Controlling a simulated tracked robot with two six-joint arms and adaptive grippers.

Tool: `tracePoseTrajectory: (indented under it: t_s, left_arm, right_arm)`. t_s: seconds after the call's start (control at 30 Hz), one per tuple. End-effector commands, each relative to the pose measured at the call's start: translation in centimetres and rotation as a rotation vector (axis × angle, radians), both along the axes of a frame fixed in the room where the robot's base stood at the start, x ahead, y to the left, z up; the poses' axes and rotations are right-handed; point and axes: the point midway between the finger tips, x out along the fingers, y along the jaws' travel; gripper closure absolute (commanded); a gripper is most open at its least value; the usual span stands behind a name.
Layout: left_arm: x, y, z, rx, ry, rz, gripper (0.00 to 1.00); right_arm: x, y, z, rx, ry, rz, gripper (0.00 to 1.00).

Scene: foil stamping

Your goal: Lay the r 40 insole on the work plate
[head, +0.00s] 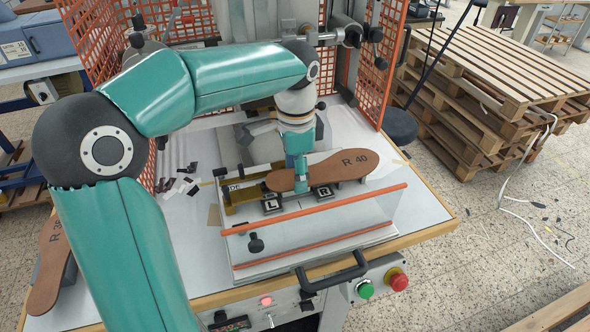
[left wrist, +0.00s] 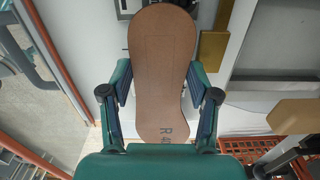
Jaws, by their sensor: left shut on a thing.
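The brown R 40 insole (head: 345,166) is over the press's pale work plate (head: 345,205), roughly level, its marked end to the right. My left gripper (head: 301,182) comes down from above and is shut on the insole's narrow middle. In the left wrist view the insole (left wrist: 163,60) lies between the two fingers of my left gripper (left wrist: 160,78). I cannot tell whether the insole touches the plate or hangs just above it. My right gripper is not in view.
Black L (head: 271,204) and R (head: 322,193) blocks sit at the insole's near side. A brass stop (head: 240,196) stands at its left. Orange guards (head: 108,45) flank the press. Another brown insole (head: 47,265) lies at far left.

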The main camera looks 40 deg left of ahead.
Motion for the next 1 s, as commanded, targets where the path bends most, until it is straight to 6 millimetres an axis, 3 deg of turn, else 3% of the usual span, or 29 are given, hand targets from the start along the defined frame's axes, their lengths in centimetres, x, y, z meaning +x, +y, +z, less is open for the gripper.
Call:
tracePoseTrajectory:
  t_s: [0.53, 0.57, 0.7, 1.0]
  left_arm:
    - [0.03, 0.0, -1.0, 0.001, -0.001, 0.0, 0.71]
    - [0.04, 0.01, -0.92, 0.001, -0.001, 0.0, 0.36]
    - [0.05, 0.03, -0.86, 0.002, -0.001, 0.0, 0.14]
    - [0.03, 0.02, -0.83, 0.001, -0.001, 0.0, 0.14]
  right_arm:
    - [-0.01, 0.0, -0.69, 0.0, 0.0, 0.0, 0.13]
    - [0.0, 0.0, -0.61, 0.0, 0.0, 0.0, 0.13]
    - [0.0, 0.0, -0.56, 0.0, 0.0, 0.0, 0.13]
    - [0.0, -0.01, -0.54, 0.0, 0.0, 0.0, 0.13]
